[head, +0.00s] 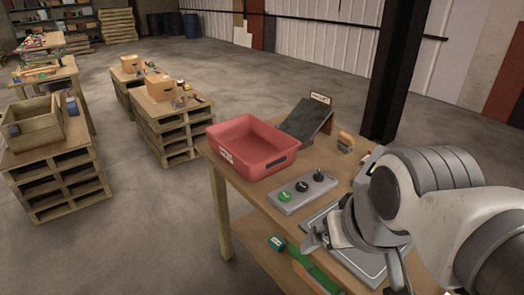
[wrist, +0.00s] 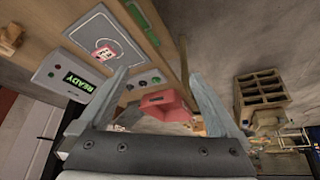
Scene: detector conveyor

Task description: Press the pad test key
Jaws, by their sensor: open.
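A grey control box (head: 302,192) lies on the workbench in the head view. It carries a green button (head: 285,197), a dark button (head: 302,186) and a black knob (head: 319,174). It also shows between my fingers in the wrist view (wrist: 148,81). A grey pad plate (wrist: 92,28) lies beside it, with a red and white piece (wrist: 104,53) on it. A pale unit with a green READY display (wrist: 79,82) stands near the plate. No label naming the pad test key is readable. My gripper (wrist: 158,74) is open and empty, above the bench near the plate.
A red bin (head: 228,154) stands on the bench behind the control box, with a dark sloped chute (head: 305,120) beside it. A dark post (head: 393,75) rises behind the bench. Pallet stacks (head: 172,138) stand at left. Floor between them is clear.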

